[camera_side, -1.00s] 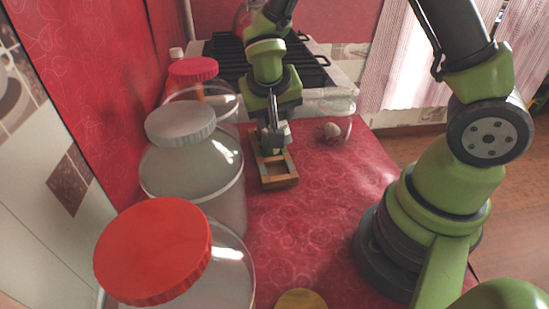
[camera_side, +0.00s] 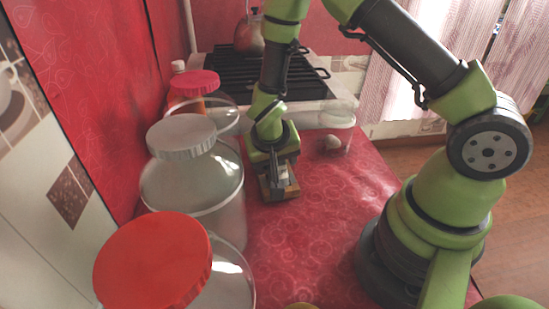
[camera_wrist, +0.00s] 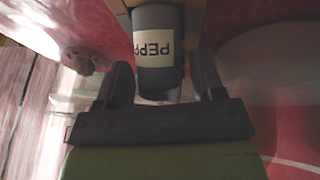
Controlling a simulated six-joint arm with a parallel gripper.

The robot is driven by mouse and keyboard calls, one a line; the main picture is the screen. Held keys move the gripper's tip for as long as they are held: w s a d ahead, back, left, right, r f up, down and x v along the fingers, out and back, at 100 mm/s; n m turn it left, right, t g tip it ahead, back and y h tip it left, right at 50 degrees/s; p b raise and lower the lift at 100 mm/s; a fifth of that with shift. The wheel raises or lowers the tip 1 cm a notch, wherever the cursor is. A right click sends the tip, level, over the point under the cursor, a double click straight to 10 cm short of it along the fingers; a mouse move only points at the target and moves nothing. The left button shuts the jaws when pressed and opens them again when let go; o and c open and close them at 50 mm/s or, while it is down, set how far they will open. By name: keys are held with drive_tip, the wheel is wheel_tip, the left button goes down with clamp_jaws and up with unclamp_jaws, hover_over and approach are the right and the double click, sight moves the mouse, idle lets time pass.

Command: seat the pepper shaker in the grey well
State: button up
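The pepper shaker (camera_wrist: 152,18) is a dark grey cylinder with a cream label, its lettering upside down in the wrist view. The rack's wells are mostly hidden by my gripper and the shaker, so I cannot tell whether the shaker's base is inside one.
Large jars with a red lid (camera_side: 152,262), a grey lid (camera_side: 182,136) and a pink-red lid (camera_side: 196,82) line the left. A stove (camera_side: 318,85) stands behind. A garlic-like bulb (camera_side: 332,142) lies right of the rack. The red cloth (camera_side: 310,240) in front is clear.

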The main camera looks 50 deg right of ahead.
drive_tip(key=shift+o, duration=0.2)
drive_tip(key=shift+r, duration=0.15)
drive_tip(key=shift+a+r, duration=0.15)
drive_tip(key=shift+r, duration=0.15)
drive_tip(key=v, duration=1)
drive_tip(key=s+a+r+n+t+y, duration=0.1)
drive_tip(key=s+r+n+t+y, duration=0.2)
drive_tip(key=s+r, duration=1.1)
wheel_tip(320, 180, up, 2)
drive_tip(key=t+y, duration=0.2)
drive_tip(key=y, duration=0.1)
drive_tip(key=shift+a+n, duration=0.3)
drive_tip(key=shift+a, duration=0.05)
drive_tip(key=shift+o, duration=0.5)
